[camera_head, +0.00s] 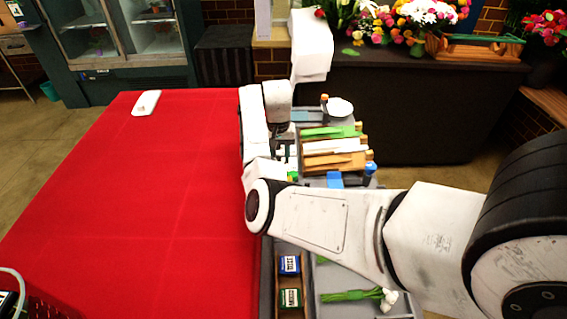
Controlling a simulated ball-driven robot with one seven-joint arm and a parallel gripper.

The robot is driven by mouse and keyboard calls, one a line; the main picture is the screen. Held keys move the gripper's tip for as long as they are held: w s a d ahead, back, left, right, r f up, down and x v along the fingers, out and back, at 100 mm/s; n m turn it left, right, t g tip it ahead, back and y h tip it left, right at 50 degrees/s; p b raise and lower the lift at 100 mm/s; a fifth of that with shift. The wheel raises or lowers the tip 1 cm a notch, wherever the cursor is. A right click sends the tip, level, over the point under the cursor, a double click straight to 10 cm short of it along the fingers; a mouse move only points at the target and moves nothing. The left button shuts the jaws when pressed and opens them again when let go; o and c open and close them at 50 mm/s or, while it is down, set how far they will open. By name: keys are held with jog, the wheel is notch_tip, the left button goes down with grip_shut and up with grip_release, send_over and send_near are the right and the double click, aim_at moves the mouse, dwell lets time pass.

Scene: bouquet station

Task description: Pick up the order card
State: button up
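A small white flat object (146,103) lies alone on the red-covered table, near its far left edge. It has a dark mark on it and may be the order card, but it is too small for me to be sure. My white arm comes in from the right and bends over the table's right edge. My gripper (285,152) seems to be at the arm's far part, beside the tray of wooden and coloured items. It is small and partly hidden by my arm, so its fingers are not clear. It is well to the right of the white object.
The red table (130,215) is mostly bare. To its right, a grey tray holds wooden blocks (335,155), blue and green packets (289,265) and a green-stemmed white flower (355,295). A dark counter (415,105) with bouquets stands behind. A dark basket (50,308) is at the lower left.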

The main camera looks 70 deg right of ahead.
grip_shut()
dwell(0.5)
